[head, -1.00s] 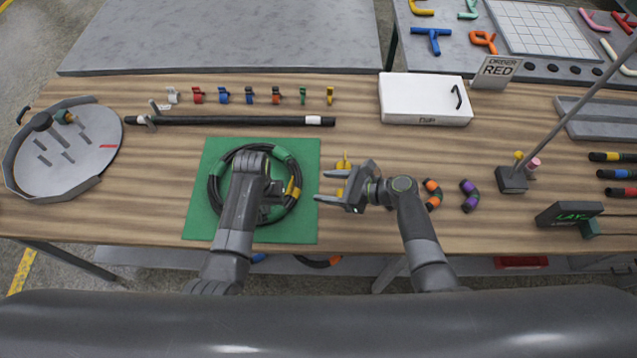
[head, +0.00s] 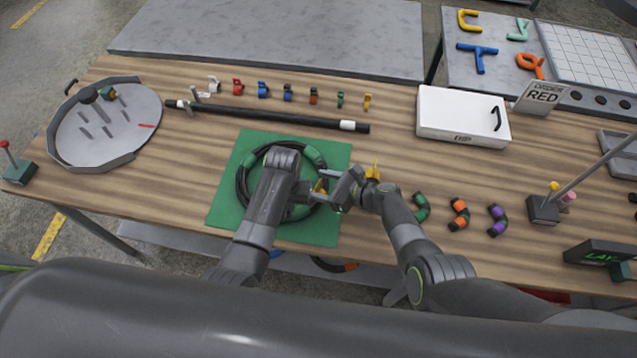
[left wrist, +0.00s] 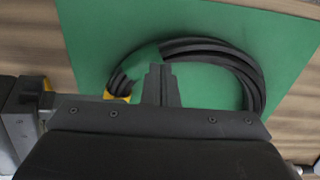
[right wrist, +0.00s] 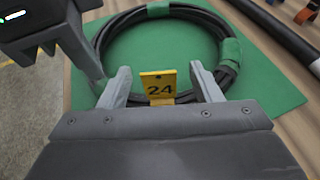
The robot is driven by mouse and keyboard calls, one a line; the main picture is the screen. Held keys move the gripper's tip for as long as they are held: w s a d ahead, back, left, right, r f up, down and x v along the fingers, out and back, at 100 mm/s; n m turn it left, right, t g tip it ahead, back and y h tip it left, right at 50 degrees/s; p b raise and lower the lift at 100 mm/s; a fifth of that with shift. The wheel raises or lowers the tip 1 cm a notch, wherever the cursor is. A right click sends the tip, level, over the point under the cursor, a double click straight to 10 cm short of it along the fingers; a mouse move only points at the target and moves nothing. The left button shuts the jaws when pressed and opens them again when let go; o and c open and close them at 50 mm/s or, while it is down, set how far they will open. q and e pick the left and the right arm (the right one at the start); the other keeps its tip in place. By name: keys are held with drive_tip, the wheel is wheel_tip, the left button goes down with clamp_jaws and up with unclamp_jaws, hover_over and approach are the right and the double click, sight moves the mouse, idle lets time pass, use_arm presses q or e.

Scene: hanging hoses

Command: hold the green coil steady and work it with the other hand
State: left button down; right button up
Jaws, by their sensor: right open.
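The coil (head: 242,183) is a ring of black hose with green bands, lying flat on a green mat (head: 228,212). A yellow tag marked 24 (right wrist: 158,87) is at the coil's near side in the right wrist view. My left gripper (left wrist: 161,85) points down at the coil with its fingers together, beside a green band. I cannot tell whether a strand is pinched between them. My right gripper (right wrist: 163,88) is open, its fingers on either side of the tag with gaps. In the head view my left arm hides part of the coil.
A black rod (head: 265,118) lies behind the mat, with several small coloured clips beyond it. A white case (head: 462,115) stands at the back right. Short banded elbow pieces (head: 459,213) lie right of my right arm. A round grey tray (head: 108,130) is at the left.

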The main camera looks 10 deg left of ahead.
drive_tip(key=shift+w+a+f, duration=0.15)
drive_tip(key=shift+a, duration=0.35)
clamp_jaws()
idle(0.5)
use_arm(q)
drive_tip(key=shift+f, duration=0.8)
idle(0.6)
drive_tip(key=shift+s+f, duration=0.1)
drive_tip(key=shift+f, duration=0.05)
idle(1.0)
drive_tip(key=shift+s, duration=0.1)
use_arm(e)
drive_tip(key=shift+r, duration=3)
